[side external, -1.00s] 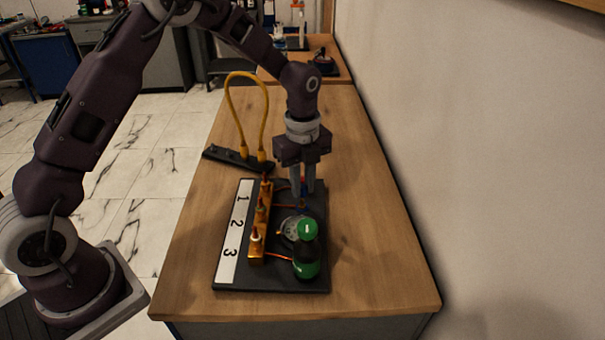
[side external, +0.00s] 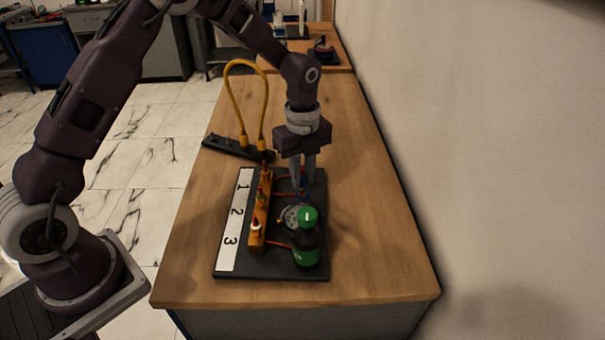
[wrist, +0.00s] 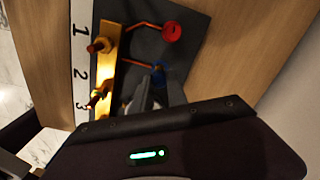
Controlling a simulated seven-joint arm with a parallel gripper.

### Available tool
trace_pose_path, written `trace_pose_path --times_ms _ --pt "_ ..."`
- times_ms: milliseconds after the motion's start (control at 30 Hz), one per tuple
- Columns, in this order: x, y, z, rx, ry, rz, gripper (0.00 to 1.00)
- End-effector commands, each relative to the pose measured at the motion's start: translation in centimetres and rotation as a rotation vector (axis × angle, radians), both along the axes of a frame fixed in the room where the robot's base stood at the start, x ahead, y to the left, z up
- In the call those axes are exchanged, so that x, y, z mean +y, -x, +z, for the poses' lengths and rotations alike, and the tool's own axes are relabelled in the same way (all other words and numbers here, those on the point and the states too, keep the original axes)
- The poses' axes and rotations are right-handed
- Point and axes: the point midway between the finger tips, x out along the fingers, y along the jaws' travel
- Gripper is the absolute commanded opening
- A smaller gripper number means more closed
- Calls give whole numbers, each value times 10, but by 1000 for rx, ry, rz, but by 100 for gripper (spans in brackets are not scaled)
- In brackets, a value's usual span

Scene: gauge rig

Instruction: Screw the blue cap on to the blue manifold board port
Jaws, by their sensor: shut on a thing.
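The black manifold board (side external: 228,272) lies on the wooden bench. My gripper (side external: 303,183) points down over its far right part. It is shut on the blue cap (wrist: 158,68), which shows between and just past the fingertips in the wrist view. In the side view only a little blue shows at the fingertips. The blue port is hidden beneath the cap and fingers, so I cannot tell whether the cap is touching or threaded. A red round port or cap (wrist: 172,32) stands apart from it on the board.
An orange valve bar (side external: 257,240) runs beside a white strip numbered 1 to 3 (side external: 234,215). A yellow hose (side external: 232,85) arches behind. The bench is clear to the right.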

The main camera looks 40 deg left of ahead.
Motion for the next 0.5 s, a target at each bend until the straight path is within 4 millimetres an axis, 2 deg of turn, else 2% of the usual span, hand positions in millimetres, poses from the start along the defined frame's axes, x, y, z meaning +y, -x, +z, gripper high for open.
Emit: trace_pose_path --times_ms 500 --pt "0 0 -11 0 -1 0 0"
